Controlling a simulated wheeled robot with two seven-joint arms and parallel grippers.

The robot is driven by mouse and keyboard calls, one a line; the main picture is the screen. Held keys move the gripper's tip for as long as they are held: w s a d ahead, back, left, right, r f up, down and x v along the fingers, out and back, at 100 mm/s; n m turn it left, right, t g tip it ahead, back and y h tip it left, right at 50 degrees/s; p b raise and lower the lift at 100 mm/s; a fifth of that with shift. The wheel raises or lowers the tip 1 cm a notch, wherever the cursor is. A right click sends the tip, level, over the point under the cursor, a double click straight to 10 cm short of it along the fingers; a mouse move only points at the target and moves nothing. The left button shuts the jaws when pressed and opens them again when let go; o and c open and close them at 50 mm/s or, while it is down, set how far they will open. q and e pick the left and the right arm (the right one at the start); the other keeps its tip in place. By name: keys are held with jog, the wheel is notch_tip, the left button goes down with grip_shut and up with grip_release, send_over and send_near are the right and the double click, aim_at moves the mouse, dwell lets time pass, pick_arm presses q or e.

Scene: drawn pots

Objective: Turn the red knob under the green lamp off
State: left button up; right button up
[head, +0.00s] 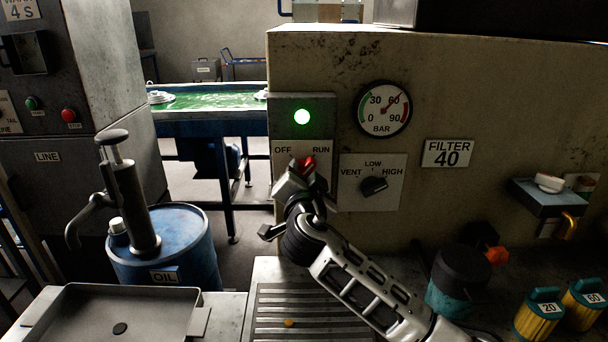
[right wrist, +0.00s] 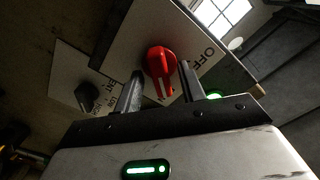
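The red knob (head: 308,162) sits on a plate marked OFF and RUN, below the lit green lamp (head: 301,117). In the right wrist view the red knob (right wrist: 160,60) shows clearly, its pale line pointing toward the RUN side, away from OFF. My right gripper (head: 300,178) is at the knob and partly covers it in the head view. In the right wrist view my right gripper (right wrist: 160,78) is open, one finger on each side of the knob's lower part. I cannot tell whether the fingers touch it. My left gripper is not in view.
A black selector (head: 374,185) marked VENT, LOW, HIGH is right of the knob, below a pressure gauge (head: 382,108). A blue oil drum (head: 190,250) with a pump stands left. A metal tray (head: 110,300) lies in front. Yellow weights (head: 537,318) stand at right.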

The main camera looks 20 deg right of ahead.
grip_shut()
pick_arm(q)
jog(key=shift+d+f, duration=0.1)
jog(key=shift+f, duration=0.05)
